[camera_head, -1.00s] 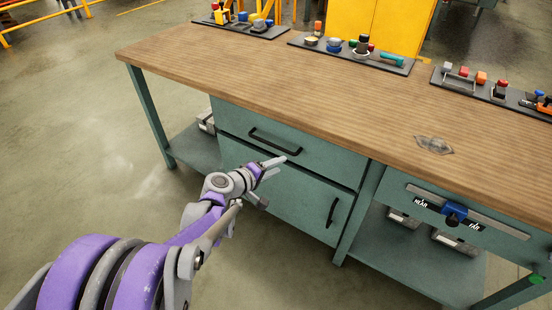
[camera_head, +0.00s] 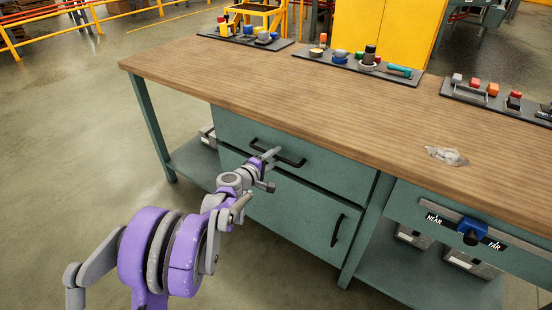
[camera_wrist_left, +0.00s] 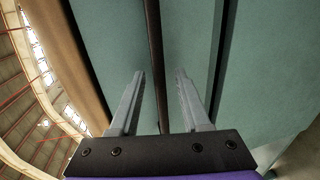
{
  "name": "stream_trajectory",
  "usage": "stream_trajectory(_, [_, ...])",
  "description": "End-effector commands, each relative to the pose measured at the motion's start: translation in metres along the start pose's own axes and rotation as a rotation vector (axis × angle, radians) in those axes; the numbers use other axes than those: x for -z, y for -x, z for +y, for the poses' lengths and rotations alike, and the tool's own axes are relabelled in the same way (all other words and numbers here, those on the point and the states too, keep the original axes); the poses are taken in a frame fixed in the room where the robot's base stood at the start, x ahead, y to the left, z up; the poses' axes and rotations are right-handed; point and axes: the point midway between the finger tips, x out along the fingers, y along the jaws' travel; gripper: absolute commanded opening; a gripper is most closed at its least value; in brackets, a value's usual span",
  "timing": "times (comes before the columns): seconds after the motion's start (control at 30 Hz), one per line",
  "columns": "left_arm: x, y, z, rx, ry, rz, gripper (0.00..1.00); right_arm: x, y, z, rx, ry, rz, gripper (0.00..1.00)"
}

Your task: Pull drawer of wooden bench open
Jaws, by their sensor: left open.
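The wooden bench (camera_head: 300,85) has a wood top and a green frame. Its upper drawer (camera_head: 335,172) is closed and has a black bar handle (camera_head: 290,160). In the left wrist view, the open fingers of my left gripper (camera_wrist_left: 160,80) point at the green drawer front (camera_wrist_left: 195,35). The dark handle (camera_wrist_left: 155,60) runs between the two fingers, with gaps on both sides. My right gripper is not in view.
Below the drawer is a green cabinet door (camera_head: 290,215) with a black handle (camera_head: 338,230). A slider (camera_head: 472,232) marked NEAR and FAR is on the right front. Trays with small parts (camera_head: 355,66) line the back of the top. The floor on the left is clear.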

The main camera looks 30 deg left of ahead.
Motion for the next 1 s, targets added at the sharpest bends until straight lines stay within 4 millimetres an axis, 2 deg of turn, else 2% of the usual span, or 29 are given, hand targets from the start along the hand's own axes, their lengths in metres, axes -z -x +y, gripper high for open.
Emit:
stream_trajectory(0.1, [-0.0003, -0.0065, 0.0000, 0.000, 0.000, 0.000, 0.47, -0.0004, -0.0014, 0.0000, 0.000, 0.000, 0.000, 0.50])
stream_trajectory(0.37, [-0.0004, -0.0071, 0.0004, 0.000, 0.000, 0.000, 0.47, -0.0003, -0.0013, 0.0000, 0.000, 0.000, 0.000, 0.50])
stream_trajectory(0.63, [-0.0004, -0.0069, 0.0003, 0.000, 0.000, 0.000, 0.00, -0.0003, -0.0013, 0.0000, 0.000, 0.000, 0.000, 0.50])
stream_trajectory(1.0, [-0.0004, -0.0068, 0.0002, 0.000, 0.000, 0.000, 0.00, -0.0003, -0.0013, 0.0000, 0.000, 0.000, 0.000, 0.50])
